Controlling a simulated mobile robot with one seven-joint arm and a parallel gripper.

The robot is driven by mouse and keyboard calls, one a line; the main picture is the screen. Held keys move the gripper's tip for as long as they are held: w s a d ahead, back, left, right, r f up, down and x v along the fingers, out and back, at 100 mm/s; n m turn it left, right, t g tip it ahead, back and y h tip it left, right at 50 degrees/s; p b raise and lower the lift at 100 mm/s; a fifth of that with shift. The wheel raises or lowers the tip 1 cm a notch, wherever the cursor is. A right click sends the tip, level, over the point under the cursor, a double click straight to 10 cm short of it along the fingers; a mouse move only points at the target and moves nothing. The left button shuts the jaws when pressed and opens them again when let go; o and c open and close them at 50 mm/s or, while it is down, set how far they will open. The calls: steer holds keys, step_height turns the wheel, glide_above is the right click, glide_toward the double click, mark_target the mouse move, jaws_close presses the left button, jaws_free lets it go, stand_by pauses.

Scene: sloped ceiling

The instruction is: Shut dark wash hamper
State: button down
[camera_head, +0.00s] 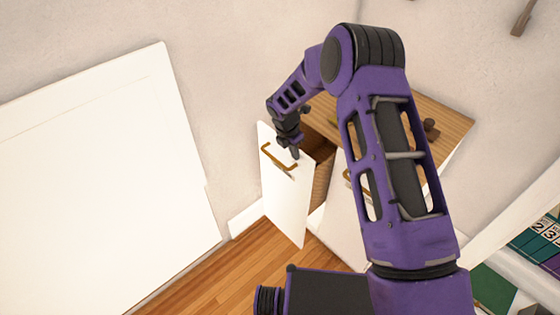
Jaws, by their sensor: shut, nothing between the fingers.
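No plainly dark hamper shows. A cabinet with a wooden top (452,118) stands against the wall, partly hidden behind my arm. A white front panel (287,205) with a brown bar handle (270,156) stands out from it, open, with brown wood sides and a dark interior (318,147) behind. I cannot tell whether it is a drawer, a door or the hamper. My gripper (294,152) is shut and empty, at the panel's top edge near the handle. I cannot tell whether it touches the panel.
Wooden floor (215,285) is clear in front of the open front. A small brown object (431,128) sits on the cabinet top. Shelves with green and numbered items (543,235) are at the right.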

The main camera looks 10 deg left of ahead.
steer(key=w+d, duration=0.5)
steer(key=shift+w, duration=0.4)
steer(key=shift+a, duration=0.1)
